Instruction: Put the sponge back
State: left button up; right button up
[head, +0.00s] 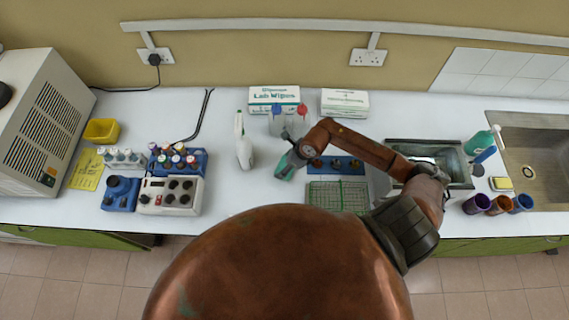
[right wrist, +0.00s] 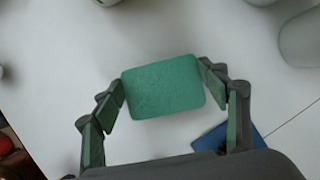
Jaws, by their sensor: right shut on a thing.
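The green sponge (right wrist: 163,87) is a flat rounded block in the right wrist view. My right gripper (right wrist: 162,88) is shut on it, with one finger at each short side. In the head view the same sponge (head: 286,166) shows at the end of my right arm, over the white bench, to the right of the white spray bottle (head: 243,142). Its underside is hidden, so I cannot tell whether it touches the bench. A yellow block (head: 501,184) lies beside the sink on the right. My left gripper is not in view.
Wash bottles (head: 277,124) with blue and red tops stand just behind the gripper. A blue rack (head: 318,166) and a green wire rack (head: 328,196) lie to its right. A metal basin (head: 458,155), cups (head: 500,204) and the sink (head: 540,150) are further right.

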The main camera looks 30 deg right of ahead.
jog(key=o, duration=1.2)
jog(key=shift+f, duration=0.1)
jog(key=shift+r, duration=0.2)
jog(key=b+v, duration=0.2)
jog(key=v, duration=0.9)
jog(key=shift+s+r, duration=0.2)
jog(key=shift+r, duration=0.15)
jog(key=shift+d, duration=0.15)
